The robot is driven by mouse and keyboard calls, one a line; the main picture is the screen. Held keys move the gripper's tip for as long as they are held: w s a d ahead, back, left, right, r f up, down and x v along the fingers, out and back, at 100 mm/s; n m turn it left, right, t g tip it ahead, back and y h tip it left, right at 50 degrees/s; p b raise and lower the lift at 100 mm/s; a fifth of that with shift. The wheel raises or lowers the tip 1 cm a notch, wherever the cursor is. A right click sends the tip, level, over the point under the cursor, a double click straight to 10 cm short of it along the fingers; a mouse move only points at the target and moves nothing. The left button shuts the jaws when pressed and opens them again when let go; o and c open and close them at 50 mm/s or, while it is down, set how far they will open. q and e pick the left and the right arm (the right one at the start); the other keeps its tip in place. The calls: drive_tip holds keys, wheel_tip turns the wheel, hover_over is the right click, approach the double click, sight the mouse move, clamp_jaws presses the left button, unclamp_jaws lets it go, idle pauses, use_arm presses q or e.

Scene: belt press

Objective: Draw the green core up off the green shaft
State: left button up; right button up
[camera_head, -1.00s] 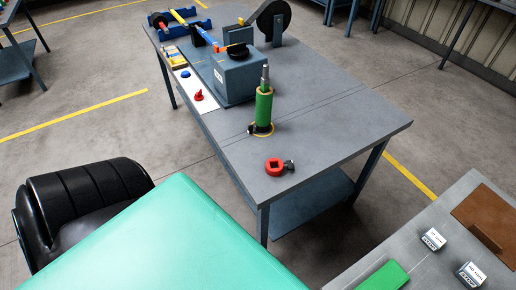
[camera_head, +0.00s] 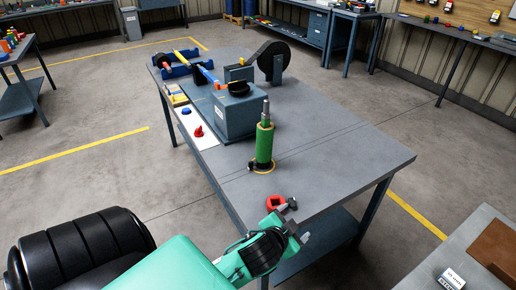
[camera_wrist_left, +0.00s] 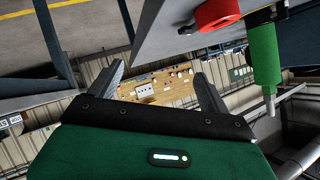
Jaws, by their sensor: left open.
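The green core (camera_head: 264,145) is a green cylinder standing upright on the work table around a shaft (camera_head: 266,113), whose grey stepped tip sticks out above it. A yellow ring shows at its foot. In the left wrist view the green core (camera_wrist_left: 264,52) appears inverted at the upper right, with the shaft tip (camera_wrist_left: 270,105) pointing down. My left gripper (camera_head: 303,240) is at the table's near edge, in front of the core and apart from it. In the left wrist view the fingers (camera_wrist_left: 160,85) are spread with nothing between them. My right gripper is out of view.
A red ring-like part (camera_head: 276,202) with a dark piece lies near the table's near edge, close to my left gripper. Behind the core stands a grey-blue box (camera_head: 235,115) with a black wheel (camera_head: 273,61) beyond. The table (camera_head: 345,155) is clear to the right.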

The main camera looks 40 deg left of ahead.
use_arm(q)
drive_tip(key=w+d+r+m+t+h, duration=0.25)
drive_tip(key=w+r+m+h, duration=0.2)
drive_tip(key=r, duration=0.25)
drive_tip(key=w+d+r+m+t+h, duration=0.25)
drive_tip(key=r+m+h, duration=0.2)
drive_tip(key=r, duration=0.25)
drive_tip(key=w+d+r+m+t+h, duration=0.2)
drive_tip(key=w+r+m+t+h, duration=0.15)
drive_tip(key=r+m, duration=0.3)
drive_tip(key=m+g+y, duration=1.2)
drive_tip(key=m+g, duration=0.1)
drive_tip(key=g, duration=0.4)
approach(264, 123)
drive_tip(key=shift+t, duration=0.25)
drive_tip(key=p+x, duration=0.1)
drive_tip(key=x, duration=0.3)
drive_tip(key=p+x, duration=0.1)
drive_tip(key=x, duration=0.4)
drive_tip(key=shift+s+a+f, duration=0.1)
drive_tip(key=shift+s+f, duration=0.1)
drive_tip(key=shift+w+a+f, duration=0.1)
drive_tip(key=shift+w+f, duration=0.1)
drive_tip(key=shift+f, duration=0.35)
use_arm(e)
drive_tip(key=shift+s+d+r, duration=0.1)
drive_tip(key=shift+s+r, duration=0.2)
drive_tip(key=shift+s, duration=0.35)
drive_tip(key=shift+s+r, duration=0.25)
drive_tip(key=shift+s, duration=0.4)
